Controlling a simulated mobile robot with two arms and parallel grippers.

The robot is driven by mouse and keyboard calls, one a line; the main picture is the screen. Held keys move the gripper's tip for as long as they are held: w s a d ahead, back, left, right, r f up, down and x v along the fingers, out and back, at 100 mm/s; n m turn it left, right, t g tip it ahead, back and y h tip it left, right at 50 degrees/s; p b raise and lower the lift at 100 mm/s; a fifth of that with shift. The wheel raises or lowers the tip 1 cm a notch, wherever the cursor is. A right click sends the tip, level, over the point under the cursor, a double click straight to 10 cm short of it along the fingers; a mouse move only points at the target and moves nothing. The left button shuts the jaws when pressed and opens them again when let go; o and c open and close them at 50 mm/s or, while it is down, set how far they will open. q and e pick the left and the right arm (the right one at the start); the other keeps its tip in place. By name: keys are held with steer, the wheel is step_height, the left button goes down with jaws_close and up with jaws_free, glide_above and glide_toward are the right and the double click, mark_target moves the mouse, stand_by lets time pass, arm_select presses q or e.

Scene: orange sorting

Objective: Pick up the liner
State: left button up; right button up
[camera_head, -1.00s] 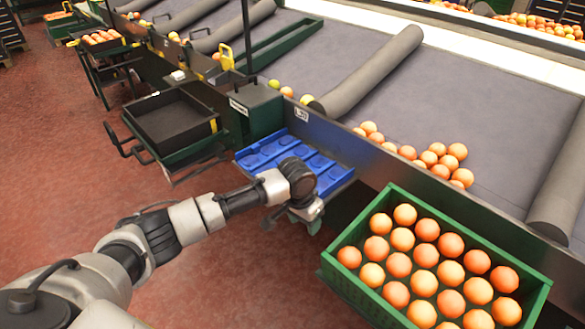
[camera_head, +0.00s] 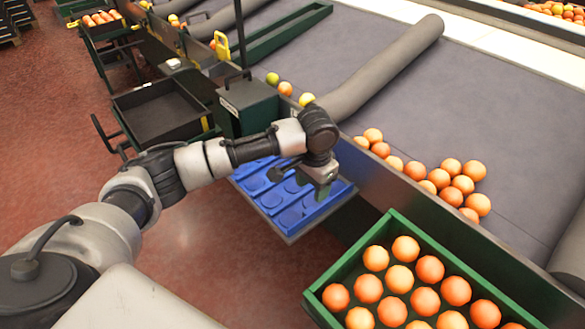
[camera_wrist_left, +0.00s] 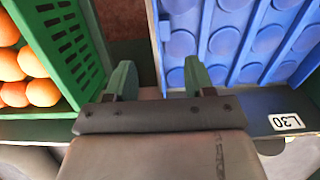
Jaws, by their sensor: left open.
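The liner (camera_head: 292,212) is a blue sheet with rows of round cups. It lies on a support beside the conveyor's side rail, and my left arm hides part of its far side. It also shows in the left wrist view (camera_wrist_left: 236,42) at the upper right. My left gripper (camera_head: 322,188) is open and empty, over the liner's right part in the head view. In the left wrist view, one finger of the gripper (camera_wrist_left: 160,80) overlaps the liner's edge and the other is beside the green crate. I cannot tell whether they touch. My right gripper is not in view.
A green crate (camera_head: 313,297) of oranges stands at the lower right, close to the liner. Loose oranges (camera_head: 452,183) lie on the grey conveyor (camera_head: 500,120) behind the rail. A black tray (camera_head: 160,110) stands at the left.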

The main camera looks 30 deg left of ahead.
mark_target(312, 208)
arm_select(q)
step_height(312, 208, down, 3)
steer(key=shift+r, duration=0.1)
step_height(312, 208, down, 2)
steer(key=shift+s+f, duration=0.15)
steer(key=f, duration=0.2)
steer(key=w+f+b, duration=0.1)
steer(key=f, duration=0.2)
steer(key=shift+w+a+f, duration=0.1)
steer(key=shift+f, duration=0.05)
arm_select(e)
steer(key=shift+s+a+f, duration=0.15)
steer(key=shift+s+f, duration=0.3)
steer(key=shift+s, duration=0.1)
arm_select(q)
steer(key=c, duration=0.9)
jaws_close()
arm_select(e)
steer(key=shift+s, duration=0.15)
